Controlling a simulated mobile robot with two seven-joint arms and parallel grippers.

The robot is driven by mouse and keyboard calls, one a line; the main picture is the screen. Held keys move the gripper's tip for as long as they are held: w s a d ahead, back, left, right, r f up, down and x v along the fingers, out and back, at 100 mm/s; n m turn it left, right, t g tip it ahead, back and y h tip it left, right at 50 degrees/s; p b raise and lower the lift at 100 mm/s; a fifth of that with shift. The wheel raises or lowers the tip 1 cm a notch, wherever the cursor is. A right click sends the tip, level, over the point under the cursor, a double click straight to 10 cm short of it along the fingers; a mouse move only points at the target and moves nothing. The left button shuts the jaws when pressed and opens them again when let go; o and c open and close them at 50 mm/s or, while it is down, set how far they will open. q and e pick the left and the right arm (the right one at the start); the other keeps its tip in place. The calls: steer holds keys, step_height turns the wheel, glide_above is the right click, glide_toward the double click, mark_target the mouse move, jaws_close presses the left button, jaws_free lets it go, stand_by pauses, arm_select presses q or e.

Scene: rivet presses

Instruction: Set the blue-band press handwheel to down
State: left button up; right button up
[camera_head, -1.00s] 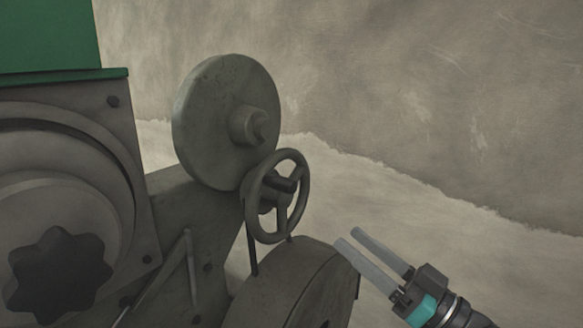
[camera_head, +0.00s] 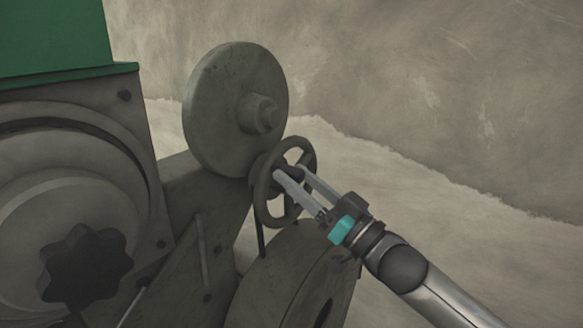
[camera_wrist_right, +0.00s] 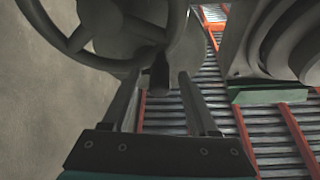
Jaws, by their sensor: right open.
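The press handwheel (camera_head: 264,187) is a dark spoked ring on the side of the grey press, below a large round disc. No blue band shows in these views. My right gripper (camera_head: 292,172) is open, with its two fingers reaching to the handwheel's hub and covering part of the ring. In the right wrist view the handwheel rim (camera_wrist_right: 60,42) arcs across the top left. There a dark stub (camera_wrist_right: 159,75) lies ahead, between the open fingers (camera_wrist_right: 158,85); I cannot tell whether they touch anything. My left gripper is not in view.
The large disc (camera_head: 225,110) stands just above the handwheel, and a rounded grey housing (camera_head: 285,275) lies below it. A dark lobed knob (camera_head: 85,265) and a green block (camera_head: 50,35) are at left. Floor on the right is clear.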

steer(key=shift+x, duration=0.85)
jaws_close()
stand_by(0.9)
